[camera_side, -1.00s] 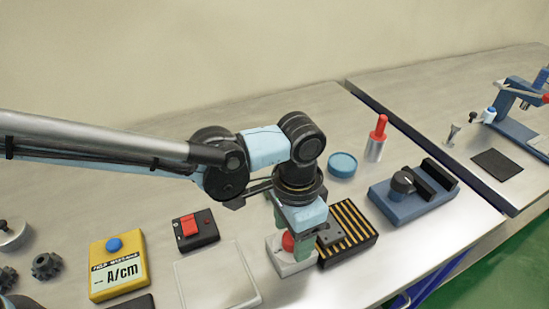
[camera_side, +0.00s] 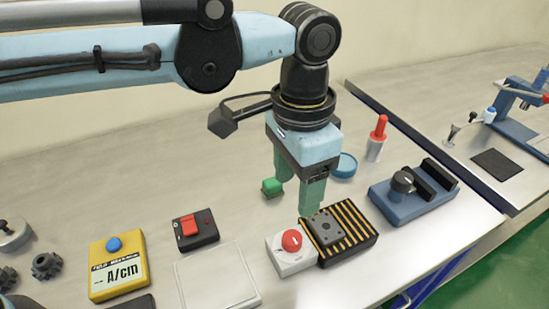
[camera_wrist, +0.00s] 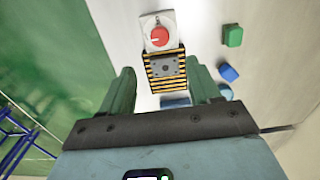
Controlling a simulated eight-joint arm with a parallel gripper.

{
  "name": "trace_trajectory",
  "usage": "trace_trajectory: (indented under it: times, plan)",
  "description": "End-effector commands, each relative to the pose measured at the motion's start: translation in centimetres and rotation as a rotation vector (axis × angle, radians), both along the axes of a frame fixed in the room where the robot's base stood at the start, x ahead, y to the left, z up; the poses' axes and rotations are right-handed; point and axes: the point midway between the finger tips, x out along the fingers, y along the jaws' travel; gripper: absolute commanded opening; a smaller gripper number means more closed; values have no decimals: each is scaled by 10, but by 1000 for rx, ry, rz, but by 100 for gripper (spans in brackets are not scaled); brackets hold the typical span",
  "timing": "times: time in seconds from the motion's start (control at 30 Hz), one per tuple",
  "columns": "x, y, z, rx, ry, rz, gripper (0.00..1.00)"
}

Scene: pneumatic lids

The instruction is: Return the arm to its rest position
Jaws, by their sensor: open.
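My gripper (camera_side: 300,195) is open and empty, with green fingers pointing down. It hangs in the air above the bench, over the area of the striped block and the white box. The white box (camera_side: 291,262) with a red knob (camera_side: 292,240) stands on the bench below it. In the wrist view my gripper (camera_wrist: 165,90) shows its two fingers spread, with the striped black and yellow block (camera_wrist: 164,66) between them and the red knob (camera_wrist: 160,36) beyond. A dark grey plate lies on top of the striped block (camera_side: 362,240).
A green block (camera_side: 271,187) lies behind my gripper. A blue round lid (camera_side: 344,165), a red-topped cylinder (camera_side: 377,140) and a blue fixture (camera_side: 412,195) stand right. A yellow meter (camera_side: 118,268), a black box with a red switch (camera_side: 196,230) and a clear tray (camera_side: 217,278) lie left.

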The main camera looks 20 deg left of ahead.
Motion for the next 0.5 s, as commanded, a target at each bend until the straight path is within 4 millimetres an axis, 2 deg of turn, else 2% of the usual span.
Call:
trace_trajectory:
  times: [0.23, 0.33, 0.43, 0.5]
  plan:
    - [0, 0, 0, 0, 0, 1, 62]
    - [3, 8, 3, -8, -8, 16, 62]
    - [11, 30, 9, -30, -31, 58, 62]
    - [18, 54, 15, -53, -57, 105, 62]
